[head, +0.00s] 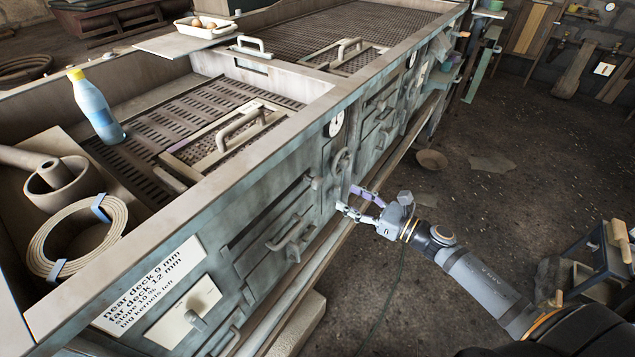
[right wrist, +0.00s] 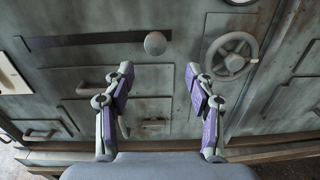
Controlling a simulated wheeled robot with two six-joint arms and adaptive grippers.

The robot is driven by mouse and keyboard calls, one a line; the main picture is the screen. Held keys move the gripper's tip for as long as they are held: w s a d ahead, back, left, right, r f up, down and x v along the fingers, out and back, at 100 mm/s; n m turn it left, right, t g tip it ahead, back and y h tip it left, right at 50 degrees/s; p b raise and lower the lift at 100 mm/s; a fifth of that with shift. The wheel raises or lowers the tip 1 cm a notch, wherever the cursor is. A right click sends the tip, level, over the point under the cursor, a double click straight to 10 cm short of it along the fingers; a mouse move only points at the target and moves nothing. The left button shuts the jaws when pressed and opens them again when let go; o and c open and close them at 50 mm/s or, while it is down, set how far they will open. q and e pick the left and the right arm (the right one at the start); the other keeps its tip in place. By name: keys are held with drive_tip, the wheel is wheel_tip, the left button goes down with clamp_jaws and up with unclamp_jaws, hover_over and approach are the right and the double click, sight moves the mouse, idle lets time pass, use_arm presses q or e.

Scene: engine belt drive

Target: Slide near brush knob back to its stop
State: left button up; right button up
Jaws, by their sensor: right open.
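A round grey knob (right wrist: 155,43) stands out from a dark horizontal slot (right wrist: 80,41) in the machine's side panel. It is near the right end of the slot in the right wrist view. In the head view what looks like the same knob (head: 316,183) is on the side panel, left of the handwheel. My right gripper (right wrist: 160,75) is open and empty, its purple-padded fingers spread wide. The knob shows between and just above the fingertips, apart from both. In the head view the gripper (head: 347,198) is close to the panel. My left gripper is not in view.
A handwheel (right wrist: 232,55) is right of the knob. Drawer handles (head: 290,238) stick out below the slot. A lower rail (head: 325,262) runs along the machine's foot. A blue bottle (head: 95,105) and a coiled belt (head: 78,240) are on top. The floor at right is mostly free.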

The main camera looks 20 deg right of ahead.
sight(321, 183)
drive_tip(key=shift+n, duration=0.4)
drive_tip(key=p+x, duration=0.1)
drive_tip(key=x, duration=0.2)
drive_tip(key=p+x, duration=0.1)
drive_tip(key=x, duration=0.2)
drive_tip(key=p+x, duration=0.1)
drive_tip(key=x, duration=0.2)
drive_tip(key=shift+w+a+r, duration=0.15)
drive_tip(key=shift+a+r, duration=0.25)
drive_tip(key=shift+a, duration=0.1)
drive_tip(key=shift+w+a+f, duration=0.15)
drive_tip(key=shift+w+a, duration=0.1)
drive_tip(key=shift+w, duration=0.05)
drive_tip(key=shift+c, duration=0.4)
clamp_jaws()
